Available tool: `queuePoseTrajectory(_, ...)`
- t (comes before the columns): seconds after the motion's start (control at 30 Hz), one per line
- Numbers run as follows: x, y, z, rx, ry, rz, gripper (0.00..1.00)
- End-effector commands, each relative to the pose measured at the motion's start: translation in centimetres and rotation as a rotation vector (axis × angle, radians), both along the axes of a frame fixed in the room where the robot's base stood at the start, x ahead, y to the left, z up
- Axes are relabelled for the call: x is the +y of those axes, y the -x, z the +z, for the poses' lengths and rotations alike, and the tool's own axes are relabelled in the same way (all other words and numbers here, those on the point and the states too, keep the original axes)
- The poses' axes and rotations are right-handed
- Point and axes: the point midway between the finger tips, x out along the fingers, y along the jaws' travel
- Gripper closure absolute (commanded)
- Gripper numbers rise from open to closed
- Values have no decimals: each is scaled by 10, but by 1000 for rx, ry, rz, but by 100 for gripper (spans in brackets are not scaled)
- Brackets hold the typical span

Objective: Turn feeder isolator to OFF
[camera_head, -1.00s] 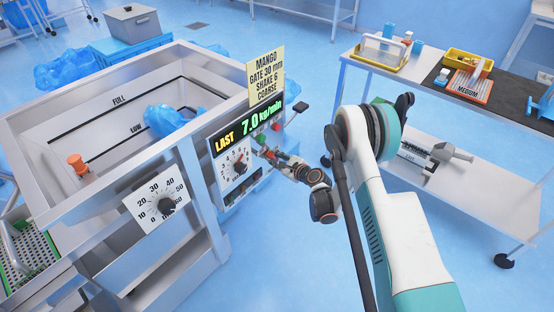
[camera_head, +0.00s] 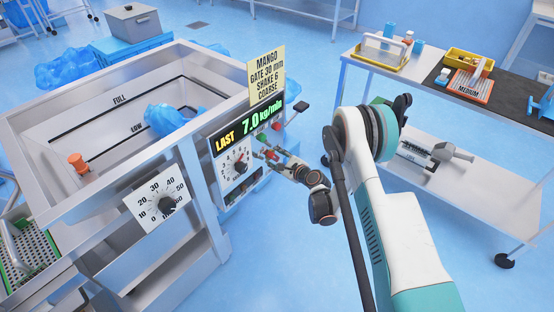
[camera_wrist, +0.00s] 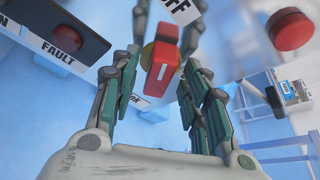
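The feeder isolator's red handle (camera_wrist: 163,58), with a short white mark, is in the middle of the wrist view. It points up in the picture toward a white label (camera_wrist: 182,9), of which only "FF" shows. A yellow part shows behind the handle. My gripper (camera_wrist: 168,35) has its two green-and-grey fingers on either side of the handle. Gaps show between fingers and handle, so it looks open around it; contact is not clear.
A red FAULT lamp (camera_wrist: 66,38) is left of the handle, and a red button (camera_wrist: 290,30) is to the right. In the head view, the feeder's shake dial (camera_head: 234,165) is left of my gripper. A table (camera_head: 430,78) with trays stands at right, with open floor between.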

Motion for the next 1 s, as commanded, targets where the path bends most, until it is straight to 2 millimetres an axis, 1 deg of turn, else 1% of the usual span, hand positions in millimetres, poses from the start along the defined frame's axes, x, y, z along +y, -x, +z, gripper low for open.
queuePoseTrajectory(0.17,0,0,1,1,-1,0,58)
queuePoseTrajectory(0.27,0,0,5,1,-1,0,58)
queuePoseTrajectory(0.37,0,0,16,1,-1,0,58)
queuePoseTrajectory(0.7,0,0,71,0,-1,-1,58)
queuePoseTrajectory(0.9,0,0,93,1,-1,0,58)
queuePoseTrajectory(1.0,0,0,98,1,-1,0,58)
